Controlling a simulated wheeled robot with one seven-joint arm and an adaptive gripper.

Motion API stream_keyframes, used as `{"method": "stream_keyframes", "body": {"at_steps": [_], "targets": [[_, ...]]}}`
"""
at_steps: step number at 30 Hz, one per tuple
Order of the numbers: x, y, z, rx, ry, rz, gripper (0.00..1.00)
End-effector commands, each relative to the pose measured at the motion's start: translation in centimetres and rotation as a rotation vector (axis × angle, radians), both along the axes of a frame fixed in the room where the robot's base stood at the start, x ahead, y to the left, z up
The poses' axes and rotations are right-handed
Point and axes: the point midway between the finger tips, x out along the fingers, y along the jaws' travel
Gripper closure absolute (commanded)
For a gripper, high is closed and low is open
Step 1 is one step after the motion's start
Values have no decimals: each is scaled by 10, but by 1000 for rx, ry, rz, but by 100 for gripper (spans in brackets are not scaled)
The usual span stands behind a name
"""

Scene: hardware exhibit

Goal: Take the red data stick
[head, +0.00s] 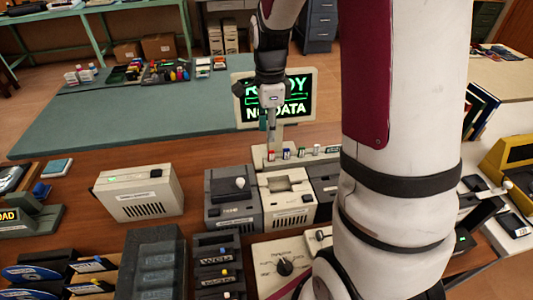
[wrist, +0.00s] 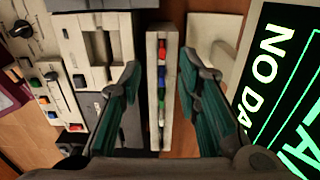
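The red data stick (wrist: 162,54) stands in a narrow pale rack (wrist: 153,128), nearest the rack's upper end in the wrist view. Blue and green sticks follow below it in the same row. In the head view the red stick (head: 270,155) is at the left end of the rack (head: 258,157). My gripper (wrist: 159,72) is open and empty, with one finger on each side of the rack as seen from the wrist. In the head view my gripper (head: 271,138) points down just above the red stick's end; the exact gap cannot be told.
A monitor (head: 298,106) reading "NO DATA" stands close behind my gripper. Grey and cream desktop devices (head: 290,208) sit in front of the rack. A cream box (head: 139,194) stands to the left, with bare wooden tabletop around it. My arm hides the right side.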

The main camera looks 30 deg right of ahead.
Motion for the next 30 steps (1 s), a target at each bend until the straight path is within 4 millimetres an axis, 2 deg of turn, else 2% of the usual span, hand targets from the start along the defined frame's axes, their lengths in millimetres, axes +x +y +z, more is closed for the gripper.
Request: {"method": "stream_keyframes", "body": {"at_steps": [1, 4, 14, 21, 25, 30], "targets": [[-1, 0, -11, 2, 5, 0, 69], [-1, 0, -26, 1, 3, 0, 69], [0, -1, -51, 1, 2, 3, 69], [2, -3, -84, 1, 2, 3, 69], [2, -3, -93, 1, 0, 1, 69], [2, -3, -94, 1, -1, 2, 69]]}}
